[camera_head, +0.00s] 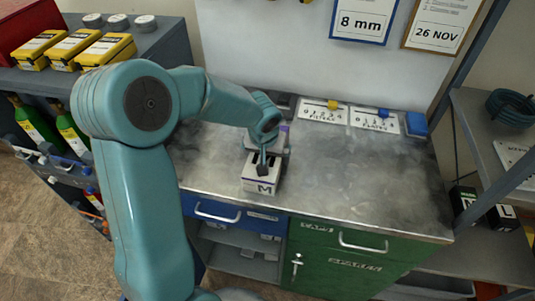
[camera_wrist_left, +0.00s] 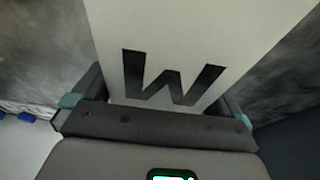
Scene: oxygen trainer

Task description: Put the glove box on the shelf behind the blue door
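The glove box (camera_head: 262,187) is a small white box marked M, standing near the front of the metal worktop (camera_head: 345,180). My left gripper (camera_head: 264,158) is at it from above and behind. In the left wrist view the white box (camera_wrist_left: 165,35), its letter upside down, fills the space between my fingers (camera_wrist_left: 163,105). Both fingers lie close along its sides; whether they press on it I cannot tell. Under the worktop, left of the green cabinet, is an open shelf space (camera_head: 240,263) below a blue drawer. A blue panel beside it is mostly hidden by my arm. My right gripper is out of view.
The green cabinet (camera_head: 345,262) is shut. A rack with dark boxes (camera_head: 503,217) stands at right. Yellow cases (camera_head: 105,49) sit at left. The worktop's right half is clear.

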